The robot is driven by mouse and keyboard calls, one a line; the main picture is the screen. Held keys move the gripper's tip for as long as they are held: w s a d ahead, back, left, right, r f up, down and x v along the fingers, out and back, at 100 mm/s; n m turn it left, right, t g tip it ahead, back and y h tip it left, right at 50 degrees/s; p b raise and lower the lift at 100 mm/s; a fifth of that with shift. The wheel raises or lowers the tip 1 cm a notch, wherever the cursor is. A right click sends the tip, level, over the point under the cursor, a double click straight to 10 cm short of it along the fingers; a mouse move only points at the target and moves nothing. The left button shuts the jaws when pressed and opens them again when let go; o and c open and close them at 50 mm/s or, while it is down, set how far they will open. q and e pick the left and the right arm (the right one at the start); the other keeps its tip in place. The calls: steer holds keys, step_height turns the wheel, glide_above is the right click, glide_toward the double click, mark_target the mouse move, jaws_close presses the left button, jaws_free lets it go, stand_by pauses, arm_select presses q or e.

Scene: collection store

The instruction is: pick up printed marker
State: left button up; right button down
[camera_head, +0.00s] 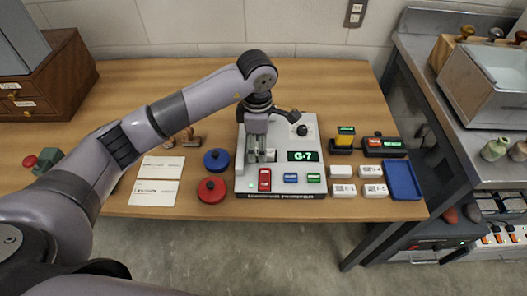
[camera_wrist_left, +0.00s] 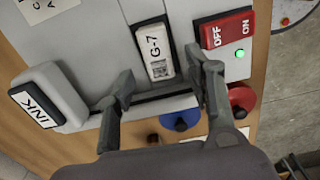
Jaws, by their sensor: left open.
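The printed marker (camera_wrist_left: 159,66) is a small white block reading G-7 with a code below. In the left wrist view it sits in a dark-edged slot of the grey label printer (camera_wrist_left: 100,20). My left gripper (camera_wrist_left: 163,78) is open, its fingers apart on either side of the marker's near end; I cannot tell whether they touch it. In the head view my left gripper (camera_head: 261,152) points down over the left part of the printer (camera_head: 325,130), hiding most of the slot. The printer's screen (camera_head: 302,156) reads G-7. My right gripper is not in view.
A red switch (camera_wrist_left: 226,30) and an INK block (camera_wrist_left: 45,102) flank the slot. Blue (camera_head: 216,160) and red (camera_head: 211,190) round pots stand left of the printer. Several white blocks (camera_head: 374,190) and a blue tray (camera_head: 402,180) lie right. Cards (camera_head: 157,180) lie left.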

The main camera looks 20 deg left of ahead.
arm_select(q)
steer(key=shift+f, duration=0.95)
steer(key=shift+c, duration=0.2)
steer(key=c, duration=1.1)
